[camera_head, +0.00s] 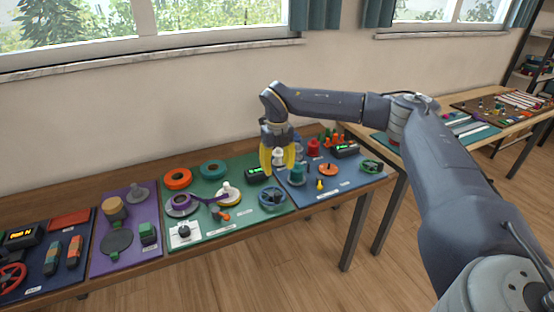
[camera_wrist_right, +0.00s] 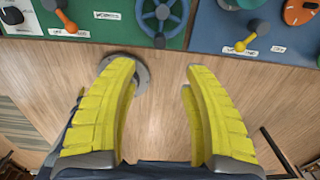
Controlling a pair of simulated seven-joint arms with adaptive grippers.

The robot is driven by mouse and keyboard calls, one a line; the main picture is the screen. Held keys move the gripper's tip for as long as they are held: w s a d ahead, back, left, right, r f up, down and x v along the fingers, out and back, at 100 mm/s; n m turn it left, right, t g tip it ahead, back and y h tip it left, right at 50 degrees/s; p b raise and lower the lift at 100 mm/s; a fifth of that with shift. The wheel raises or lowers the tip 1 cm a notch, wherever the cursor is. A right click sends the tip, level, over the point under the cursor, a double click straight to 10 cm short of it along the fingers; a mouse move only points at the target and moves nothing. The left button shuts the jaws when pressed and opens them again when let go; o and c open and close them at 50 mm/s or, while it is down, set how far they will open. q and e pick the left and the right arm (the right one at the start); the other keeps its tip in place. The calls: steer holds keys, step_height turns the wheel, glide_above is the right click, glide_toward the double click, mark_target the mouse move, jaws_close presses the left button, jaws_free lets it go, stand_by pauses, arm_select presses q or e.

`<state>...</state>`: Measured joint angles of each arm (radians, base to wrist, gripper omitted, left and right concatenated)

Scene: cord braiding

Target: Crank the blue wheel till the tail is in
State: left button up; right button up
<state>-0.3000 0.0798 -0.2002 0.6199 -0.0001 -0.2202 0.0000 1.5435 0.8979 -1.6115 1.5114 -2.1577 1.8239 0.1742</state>
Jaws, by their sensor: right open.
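The blue wheel (camera_head: 271,197), a spoked crank wheel with a dark knob, lies at the right front of the green board (camera_head: 226,238). It also shows in the right wrist view (camera_wrist_right: 176,24) at the top edge, partly cut off. A purple cord (camera_head: 206,198) runs on the green board between a grey-rimmed disc (camera_head: 181,207) at left and a white-and-yellow spool (camera_head: 229,194). Its tail end cannot be made out. My right gripper (camera_head: 277,168) has yellow fingers, open and empty, above the boards and apart from the wheel. My left gripper is out of view.
An orange ring (camera_head: 177,178) and a teal ring (camera_head: 213,168) lie at the green board's back. A small lit display (camera_head: 258,173) is near the gripper. A blue board (camera_head: 335,188) with several parts adjoins at right, a purple board (camera_head: 124,240) at left.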

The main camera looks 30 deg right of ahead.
mark_target(277, 193)
step_height(277, 193, down, 14)
steer(key=shift+r, duration=0.1)
stand_by(0.5)
jaws_close()
stand_by(0.4)
stand_by(0.4)
